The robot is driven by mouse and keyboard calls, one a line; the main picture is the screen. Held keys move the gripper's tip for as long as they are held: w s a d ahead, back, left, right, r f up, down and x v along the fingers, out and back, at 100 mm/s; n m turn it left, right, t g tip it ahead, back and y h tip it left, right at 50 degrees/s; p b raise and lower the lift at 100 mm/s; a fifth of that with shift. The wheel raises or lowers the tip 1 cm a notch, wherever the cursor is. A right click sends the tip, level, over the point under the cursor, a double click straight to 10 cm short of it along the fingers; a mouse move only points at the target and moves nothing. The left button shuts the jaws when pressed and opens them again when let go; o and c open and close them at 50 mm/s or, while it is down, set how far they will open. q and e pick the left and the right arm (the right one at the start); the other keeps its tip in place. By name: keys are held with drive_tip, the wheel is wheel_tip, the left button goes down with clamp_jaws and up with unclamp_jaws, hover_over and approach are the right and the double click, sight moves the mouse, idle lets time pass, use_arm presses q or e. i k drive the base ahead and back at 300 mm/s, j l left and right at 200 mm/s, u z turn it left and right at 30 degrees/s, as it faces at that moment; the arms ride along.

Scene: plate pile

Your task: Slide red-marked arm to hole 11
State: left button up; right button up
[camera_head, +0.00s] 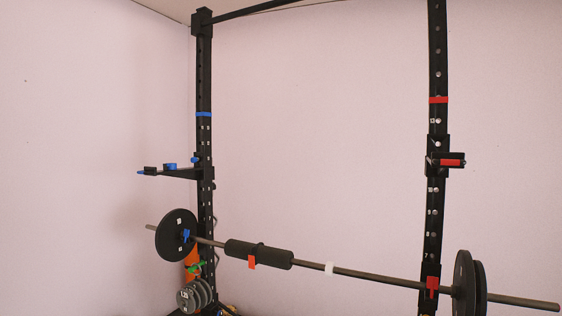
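The red-marked arm (452,161) is a short black arm with a red patch. It is mounted on the right black upright (437,60) of a rack and points toward me. A red band (439,100) wraps that upright above it. Holes with small white number labels run along the upright; most labels are too small to read surely. Part of the hole column is hidden behind the arm's bracket. Neither of my grippers is in view.
A blue-marked arm (176,171) sits on the left upright (204,70). A barbell (380,275) with a black pad (258,254) and end plates crosses low in front. Grey plates (193,297) are piled at the lower left. Space between the uprights above the bar is clear.

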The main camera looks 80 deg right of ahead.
sight(443, 148)
drive_tip(key=z, duration=3.35)
